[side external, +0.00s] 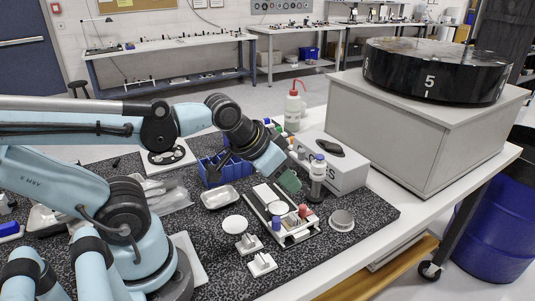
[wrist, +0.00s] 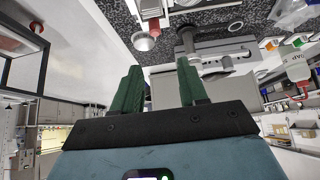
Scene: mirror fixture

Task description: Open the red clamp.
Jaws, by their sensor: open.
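The mirror fixture (side external: 290,238) is a light frame on the speckled mat, with a red clamp (side external: 304,211) on its right side and a blue one (side external: 276,223) on its left. In the wrist view a small red part, which looks like the red clamp (wrist: 153,25), shows at the top edge. My gripper (side external: 290,182) has green fingers and hangs above and behind the fixture, apart from the clamp. In the wrist view its two fingers (wrist: 158,66) are spread with nothing between them. The fixture is mostly cut off in the wrist view.
A bottle (side external: 317,178) stands right beside my gripper, before a white box (side external: 345,167). A round metal dish (side external: 341,220) lies right of the fixture. A metal tray (side external: 219,197), a white disc (side external: 235,224) and a blue bin (side external: 225,168) are to the left.

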